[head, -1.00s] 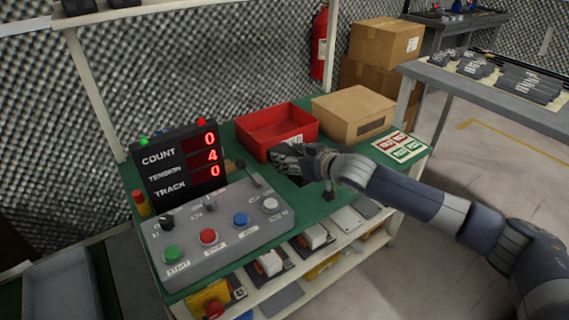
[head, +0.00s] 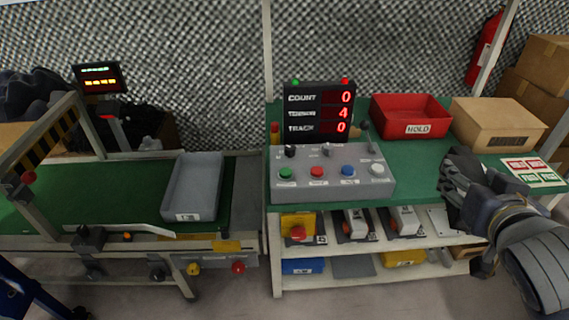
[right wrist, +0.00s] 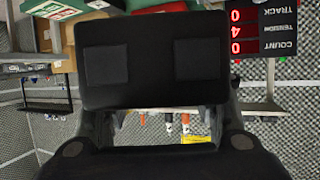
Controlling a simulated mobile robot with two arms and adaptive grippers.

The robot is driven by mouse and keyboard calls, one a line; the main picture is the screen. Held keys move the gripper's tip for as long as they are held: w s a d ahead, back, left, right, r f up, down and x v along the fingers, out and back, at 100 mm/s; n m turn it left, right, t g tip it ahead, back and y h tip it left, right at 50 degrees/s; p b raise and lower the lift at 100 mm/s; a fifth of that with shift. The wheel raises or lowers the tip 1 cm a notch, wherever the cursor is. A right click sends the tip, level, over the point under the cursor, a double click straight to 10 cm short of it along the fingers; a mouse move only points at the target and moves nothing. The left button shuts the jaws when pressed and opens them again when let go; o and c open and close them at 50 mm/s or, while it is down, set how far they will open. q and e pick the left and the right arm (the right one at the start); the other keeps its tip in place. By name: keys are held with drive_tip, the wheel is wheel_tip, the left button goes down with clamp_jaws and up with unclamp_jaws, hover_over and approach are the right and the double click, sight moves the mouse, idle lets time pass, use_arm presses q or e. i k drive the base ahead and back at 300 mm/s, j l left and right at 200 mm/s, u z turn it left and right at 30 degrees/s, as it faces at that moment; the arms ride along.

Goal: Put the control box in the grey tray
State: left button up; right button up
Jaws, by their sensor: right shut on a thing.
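The control box (right wrist: 152,30) is a dark, rounded box with two square pads on the face towards the right wrist camera. My right gripper (head: 456,187) is shut on it, and its two fingers reach the box's near edge in the right wrist view. In the head view my gripper hides most of the box, above the right end of the green bench. The grey tray (head: 190,190) lies on the green conveyor at the left, well apart from my right gripper, and looks empty. My left gripper is not in view.
A grey button console (head: 332,182) and a COUNT display (head: 318,108) stand between my right gripper and the tray. A red HOLD bin (head: 410,112) and a cardboard box (head: 497,122) stand behind the gripper. Several items lie on the shelf below (head: 350,255).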

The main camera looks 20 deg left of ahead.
sight(197, 194)
drive_tip(key=k+j+u, duration=0.1)
drive_tip(key=j+u, duration=0.15)
drive_tip(key=j, duration=0.55)
drive_tip(key=j+u, duration=0.2)
drive_tip(key=j, duration=0.65)
drive_tip(key=k, duration=0.05)
